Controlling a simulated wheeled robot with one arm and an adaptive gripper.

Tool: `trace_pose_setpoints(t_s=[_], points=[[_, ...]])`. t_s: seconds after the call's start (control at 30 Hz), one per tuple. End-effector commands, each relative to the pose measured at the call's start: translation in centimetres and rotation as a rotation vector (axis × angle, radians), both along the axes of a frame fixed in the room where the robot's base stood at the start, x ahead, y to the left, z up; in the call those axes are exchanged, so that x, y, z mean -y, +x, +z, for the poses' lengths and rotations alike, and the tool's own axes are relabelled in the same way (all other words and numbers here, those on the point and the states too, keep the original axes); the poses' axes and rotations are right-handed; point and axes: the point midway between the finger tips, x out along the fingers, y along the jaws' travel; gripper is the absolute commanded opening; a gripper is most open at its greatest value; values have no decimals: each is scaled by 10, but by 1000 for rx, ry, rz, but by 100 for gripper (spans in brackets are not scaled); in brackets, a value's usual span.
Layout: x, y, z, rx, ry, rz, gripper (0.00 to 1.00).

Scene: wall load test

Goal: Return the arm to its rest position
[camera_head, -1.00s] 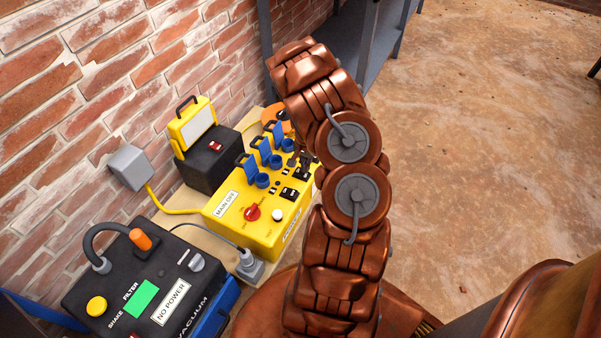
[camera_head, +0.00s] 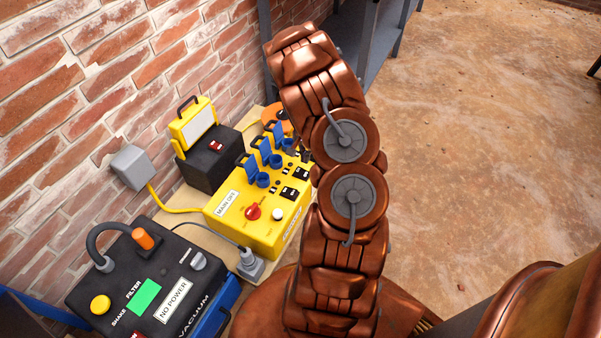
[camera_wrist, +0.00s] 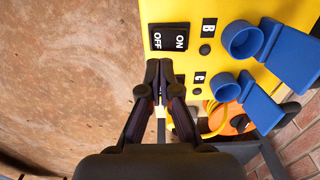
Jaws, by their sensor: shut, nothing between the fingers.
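My gripper (camera_wrist: 159,80) shows in the wrist view with its two dark fingers together and nothing between them. Its tips appear beside the lower edge of a black ON/OFF switch (camera_wrist: 169,40) on the yellow power box; I cannot tell whether they touch it. My copper-coloured arm rises through the middle of the head view, bent at two grey-capped joints. The gripper itself is hidden behind the arm there. The yellow power box (camera_head: 236,222) has a red knob (camera_head: 252,212), a white button, a MAIN OFF label and blue-lidded sockets (camera_head: 262,180).
A black vacuum unit (camera_head: 150,290) labelled NO POWER stands at the front left. A yellow work lamp on a black box (camera_head: 208,160) stands against the brick wall (camera_head: 110,75). A grey shelf frame (camera_head: 378,75) is behind my arm. The floor (camera_head: 490,150) at right is mostly clear.

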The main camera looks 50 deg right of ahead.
Motion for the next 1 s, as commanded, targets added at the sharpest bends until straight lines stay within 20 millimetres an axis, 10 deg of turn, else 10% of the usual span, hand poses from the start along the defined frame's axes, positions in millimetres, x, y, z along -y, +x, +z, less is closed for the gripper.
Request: trace_pose_setpoints(t_s=[0.47,1.0], points=[[-4,1,17,-5,-5,16,0],[-86,-3,215,-51,-25,245,0]])
